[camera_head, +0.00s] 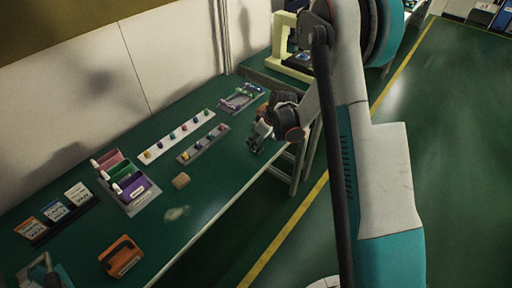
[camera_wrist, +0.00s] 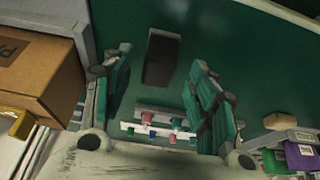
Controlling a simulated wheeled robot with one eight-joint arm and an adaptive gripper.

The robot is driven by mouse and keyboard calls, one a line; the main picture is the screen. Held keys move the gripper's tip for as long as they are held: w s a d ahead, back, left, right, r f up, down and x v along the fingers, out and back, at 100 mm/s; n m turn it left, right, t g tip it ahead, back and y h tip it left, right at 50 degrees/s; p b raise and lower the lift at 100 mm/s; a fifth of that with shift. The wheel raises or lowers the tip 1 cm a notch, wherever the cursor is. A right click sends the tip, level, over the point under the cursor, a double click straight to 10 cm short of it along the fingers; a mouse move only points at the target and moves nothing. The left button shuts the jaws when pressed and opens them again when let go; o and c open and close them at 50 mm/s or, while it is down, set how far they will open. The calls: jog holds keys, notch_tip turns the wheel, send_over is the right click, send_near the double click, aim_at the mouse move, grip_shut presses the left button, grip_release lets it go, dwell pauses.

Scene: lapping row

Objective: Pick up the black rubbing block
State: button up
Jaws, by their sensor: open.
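A dark, near-black block (camera_wrist: 162,58), which looks like the black rubbing block, lies on the green bench top in the wrist view. It shows between the two fingers of my gripper (camera_wrist: 160,75), ahead of them and apart from both. The fingers are spread, with nothing between them that they touch. In the head view my gripper (camera_head: 257,142) hangs low over the right part of the bench, near its front edge.
A grey rack (camera_head: 204,144) and a white strip (camera_head: 180,137) with coloured knobs lie left of my gripper. A cardboard box (camera_wrist: 38,65) stands close at the left in the wrist view. A tan block (camera_head: 180,180), coloured bins (camera_head: 132,190) and an orange-brown case (camera_head: 121,257) are farther left.

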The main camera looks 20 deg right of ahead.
jog(key=x, duration=0.3)
jog(key=shift+w+b, duration=0.1)
jog(key=shift+b, duration=0.2)
jog(key=c, duration=1.2)
jog(key=shift+r, duration=0.1)
notch_tip(320, 180, up, 20)
jog(key=p, duration=0.5)
